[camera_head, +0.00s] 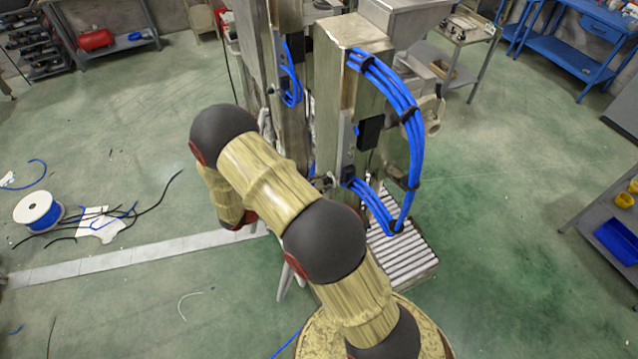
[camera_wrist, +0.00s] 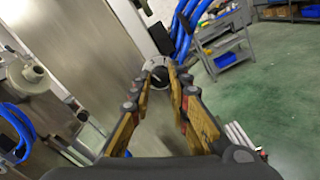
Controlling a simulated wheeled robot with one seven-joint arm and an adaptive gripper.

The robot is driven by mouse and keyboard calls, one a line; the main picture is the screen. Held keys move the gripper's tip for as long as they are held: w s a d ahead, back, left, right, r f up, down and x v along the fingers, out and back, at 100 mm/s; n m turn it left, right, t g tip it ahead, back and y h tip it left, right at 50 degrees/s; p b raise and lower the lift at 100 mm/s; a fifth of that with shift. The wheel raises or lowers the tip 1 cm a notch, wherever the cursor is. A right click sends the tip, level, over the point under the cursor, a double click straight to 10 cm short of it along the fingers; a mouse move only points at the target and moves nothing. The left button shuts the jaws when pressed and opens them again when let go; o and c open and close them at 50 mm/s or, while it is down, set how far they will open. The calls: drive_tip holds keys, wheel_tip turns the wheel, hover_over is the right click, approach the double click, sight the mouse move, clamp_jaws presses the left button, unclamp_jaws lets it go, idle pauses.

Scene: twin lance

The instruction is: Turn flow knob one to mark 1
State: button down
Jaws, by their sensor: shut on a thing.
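The flow knob (camera_wrist: 157,63) shows in the wrist view as a pale round dial with a dark centre, on the face of a grey metal column. My gripper (camera_wrist: 162,82) reaches up to it, with one yellow-and-dark finger on each side, and is shut on the knob's dark middle. The fingertips hide part of the knob, and no marks on the dial can be read. In the head view my arm reaches toward the metal machine (camera_head: 352,75), and the gripper and knob are hidden.
Blue hoses (camera_head: 408,130) loop off the machine's right side; they also show in the wrist view (camera_wrist: 184,30). A slatted platform (camera_head: 402,250) lies at its foot. A cable spool (camera_head: 38,211) and loose cables lie on the floor at left. Much green floor is clear.

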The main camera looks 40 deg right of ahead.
drive_tip(key=shift+n+p, duration=2.35)
drive_tip(key=shift+n, duration=5.95)
drive_tip(key=c, duration=1.7)
unclamp_jaws()
drive_tip(key=shift+o, duration=0.2)
drive_tip(key=v, duration=1.2)
drive_tip(key=shift+f, duration=0.15)
